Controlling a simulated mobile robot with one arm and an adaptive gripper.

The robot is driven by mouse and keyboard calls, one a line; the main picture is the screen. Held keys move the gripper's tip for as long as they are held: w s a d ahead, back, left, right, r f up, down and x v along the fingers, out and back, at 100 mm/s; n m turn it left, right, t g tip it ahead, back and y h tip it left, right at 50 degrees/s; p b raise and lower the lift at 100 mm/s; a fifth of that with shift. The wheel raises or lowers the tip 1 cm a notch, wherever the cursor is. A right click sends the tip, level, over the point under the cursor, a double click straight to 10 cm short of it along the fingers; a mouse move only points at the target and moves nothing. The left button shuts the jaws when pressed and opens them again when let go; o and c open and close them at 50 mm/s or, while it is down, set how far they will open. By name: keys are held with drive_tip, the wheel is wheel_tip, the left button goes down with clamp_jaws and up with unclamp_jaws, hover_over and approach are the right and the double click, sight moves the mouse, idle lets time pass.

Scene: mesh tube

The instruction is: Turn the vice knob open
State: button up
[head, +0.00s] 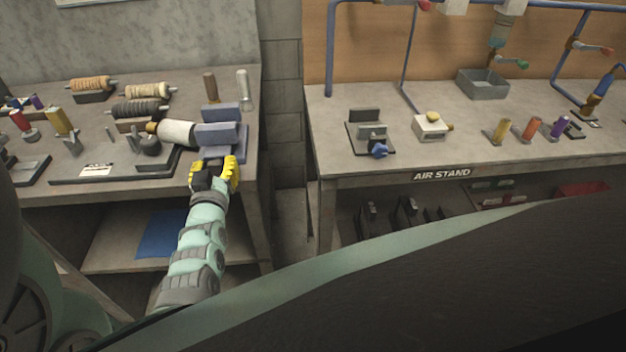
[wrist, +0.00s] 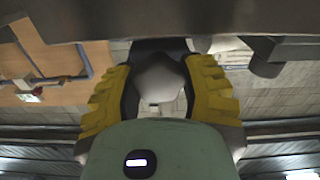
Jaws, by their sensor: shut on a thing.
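A vice with blue-grey jaw blocks (head: 219,135) sits at the right front edge of the left bench. My gripper (head: 214,168), with yellow fingers, is at the vice's front side, at the bench edge. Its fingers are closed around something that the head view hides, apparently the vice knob. In the wrist view the yellow fingers (wrist: 162,75) stand on both sides of a pale grey rounded thing, apparently the knob (wrist: 162,78). How far the knob is turned cannot be told.
A white cylinder (head: 177,133) lies just left of the vice, with spools (head: 141,109) behind. A second small vice (head: 370,130) with a blue knob (head: 378,151) stands on the right bench (head: 330,150). A gap separates the benches.

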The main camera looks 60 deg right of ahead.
drive_tip(key=c, duration=0.4)
drive_tip(key=shift+o, duration=0.2)
drive_tip(key=shift+f+n+b, duration=0.4)
drive_tip(key=shift+b, duration=0.85)
drive_tip(key=n+b, duration=0.1)
drive_tip(key=b, duration=0.2)
drive_tip(key=shift+a+n, duration=0.1)
drive_tip(key=shift+n, duration=0.3)
drive_tip(key=shift+n+b, duration=0.7)
drive_tip(key=shift+b, duration=0.3)
drive_tip(key=shift+r+n, duration=0.25)
drive_tip(key=shift+n, duration=0.05)
drive_tip(key=o, duration=1.2)
drive_tip(key=shift+r, duration=0.1)
